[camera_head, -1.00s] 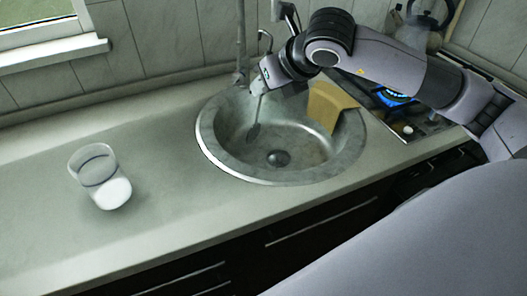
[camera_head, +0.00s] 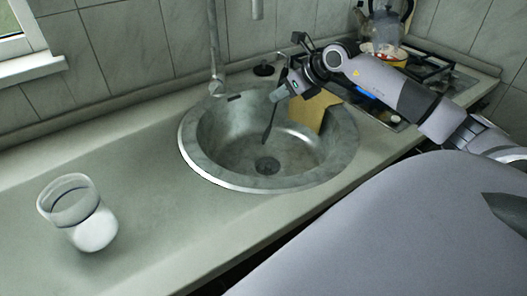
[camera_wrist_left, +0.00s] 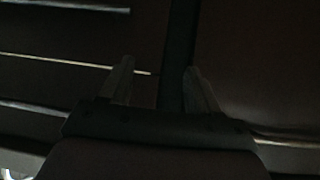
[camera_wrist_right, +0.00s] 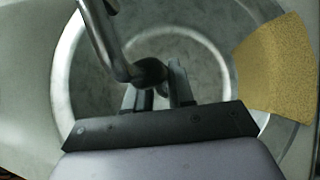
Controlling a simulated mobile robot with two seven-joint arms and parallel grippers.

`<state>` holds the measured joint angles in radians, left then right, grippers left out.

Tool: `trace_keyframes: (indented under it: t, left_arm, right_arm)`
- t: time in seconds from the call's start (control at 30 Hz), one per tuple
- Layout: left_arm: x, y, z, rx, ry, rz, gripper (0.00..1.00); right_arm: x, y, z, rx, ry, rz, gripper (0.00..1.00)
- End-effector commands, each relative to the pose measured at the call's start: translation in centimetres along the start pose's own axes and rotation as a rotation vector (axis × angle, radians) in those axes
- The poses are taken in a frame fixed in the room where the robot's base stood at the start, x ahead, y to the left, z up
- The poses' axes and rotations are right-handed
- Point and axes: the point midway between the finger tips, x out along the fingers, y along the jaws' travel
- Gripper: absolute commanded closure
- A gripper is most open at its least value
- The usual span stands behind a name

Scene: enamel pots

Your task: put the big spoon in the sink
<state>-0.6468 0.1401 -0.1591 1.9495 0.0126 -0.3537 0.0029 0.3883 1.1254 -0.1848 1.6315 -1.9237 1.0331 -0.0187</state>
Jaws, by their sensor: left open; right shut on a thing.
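The big spoon (camera_head: 270,124) is a thin dark shape hanging down, bowl end low, inside the outline of the round metal sink (camera_head: 205,168). My right gripper (camera_head: 278,94) is above the sink and shut on the spoon's upper end. Whether the spoon touches the sink is not clear. My left gripper (camera_wrist_left: 158,72) is open and empty in the dark left wrist view, facing cabinet fronts.
A yellow cloth (camera_head: 312,110) hangs at the sink's back right. The tap pipe (camera_head: 212,45) stands behind the sink. A glass jar with white contents (camera_head: 75,212) is on the left counter. A stove (camera_head: 430,70) with a kettle (camera_head: 385,22) is at the right.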

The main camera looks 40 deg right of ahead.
Motion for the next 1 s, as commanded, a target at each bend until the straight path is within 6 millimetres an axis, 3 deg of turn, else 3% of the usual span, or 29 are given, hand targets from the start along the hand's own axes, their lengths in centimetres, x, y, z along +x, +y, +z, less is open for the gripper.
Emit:
trace_keyframes:
  t: [0.37,0.7,0.73,0.8,0.83,1.0]
  left_arm:
    - [1.7,0.1,2.5,-0.004,-0.006,0.002,0.38]
    - [1.6,0.3,2.0,-0.009,-0.002,0.008,0.38]
    - [1.6,0.3,1.9,-0.009,-0.001,0.008,0.38]
    - [1.6,0.3,1.9,-0.008,0.000,0.008,0.38]
    - [1.6,0.3,1.9,-0.008,0.000,0.008,0.38]
    - [1.6,0.3,1.9,-0.008,0.000,0.008,0.38]
  right_arm:
    - [3.2,-0.1,-3.2,0.000,0.000,0.000,1.00]
    - [3.5,-0.1,-3.5,0.000,0.000,0.000,1.00]
    - [3.5,-0.1,-3.5,0.000,0.000,0.000,0.74]
    - [3.5,-0.1,-3.5,0.000,0.000,0.000,0.51]
    - [3.5,-0.1,-3.5,0.000,0.000,0.000,0.47]
    - [3.5,-0.1,-3.5,0.000,0.000,0.000,0.47]
